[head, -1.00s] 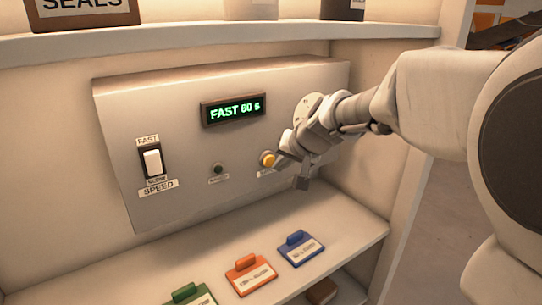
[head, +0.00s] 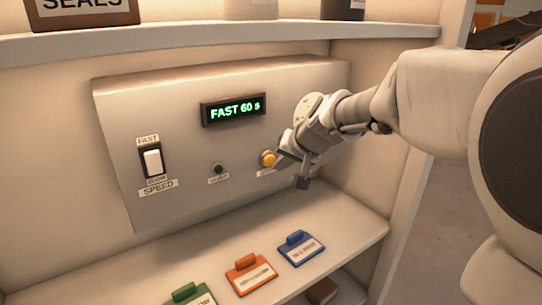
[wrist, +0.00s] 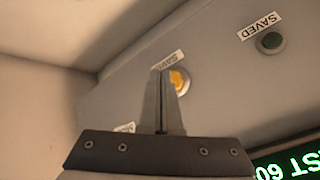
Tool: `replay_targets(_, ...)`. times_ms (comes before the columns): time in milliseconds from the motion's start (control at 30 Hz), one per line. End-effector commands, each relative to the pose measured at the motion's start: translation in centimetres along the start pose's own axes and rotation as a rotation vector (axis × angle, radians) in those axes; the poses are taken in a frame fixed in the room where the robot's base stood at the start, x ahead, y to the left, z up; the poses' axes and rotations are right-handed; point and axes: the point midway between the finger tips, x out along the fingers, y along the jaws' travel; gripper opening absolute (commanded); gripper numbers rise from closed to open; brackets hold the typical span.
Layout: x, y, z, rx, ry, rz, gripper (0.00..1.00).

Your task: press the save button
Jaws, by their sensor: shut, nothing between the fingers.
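The yellow save button (head: 268,159) sits in a round collar on the lower right of the sloped grey panel (head: 185,110). In the wrist view the button (wrist: 180,80) shows just right of the fingertips, partly hidden by them, under a label reading SAVE. My gripper (head: 279,157) is shut and empty, its tips close to the button. I cannot tell if they touch it. The closed fingers (wrist: 162,74) point up in the wrist view. The SAVED lamp (head: 217,168) is dark; it also shows in the wrist view (wrist: 270,41).
The display (head: 233,109) reads FAST 60 s. The speed switch (head: 152,161) is at the panel's left. Green (head: 191,295), orange (head: 250,274) and blue (head: 300,248) tagged blocks lie on the shelf below. An upper shelf (head: 230,40) overhangs the panel.

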Motion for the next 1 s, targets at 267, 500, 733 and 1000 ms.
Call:
replay_targets(267, 0.0, 0.0, 0.0, 0.0, 0.0, 0.0, 0.0)
replay_targets(500, 0.0, 0.0, 0.0, 0.0, 0.0, 0.0, 0.0)
replay_targets(733, 0.37, -0.22, -0.21, -0.001, -0.001, 0.0, 0.0)
replay_targets(1000, 0.59, -0.45, -0.45, 0.0, 0.0, 0.0, 0.0)
